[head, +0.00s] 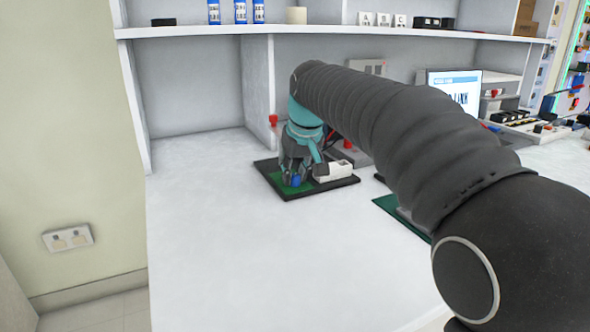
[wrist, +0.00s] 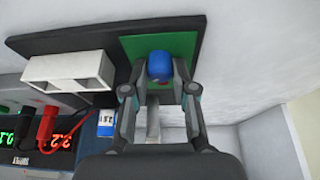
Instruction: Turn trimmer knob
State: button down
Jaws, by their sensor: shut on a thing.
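The trimmer knob (wrist: 160,66) is a small blue knob on a green board (wrist: 134,46). In the head view, the blue knob (head: 296,181) shows low between my fingers, above the green board (head: 275,178) on a black base plate (head: 335,184). My gripper (wrist: 160,86) is shut on the knob, with one finger on each side of it in the wrist view. In the head view, my gripper (head: 295,174) points down at the board. The fingers and arm hide part of the knob and board there. I cannot tell the knob's turn angle.
A white block (head: 333,171) stands on the base plate close beside my gripper. In the wrist view, red and black plugs (wrist: 46,122) and a lit meter (wrist: 70,140) lie to the left. The table's left and front (head: 220,250) are clear. A shelf (head: 330,31) runs above.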

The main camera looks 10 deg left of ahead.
jog(key=c, duration=0.9)
grip_release()
jog(key=shift+c, duration=0.2)
jog(key=shift+r, duration=0.1)
jog(key=v, duration=1.1)
jog(key=shift+s+r, duration=0.25)
jog(key=shift+r, duration=0.1)
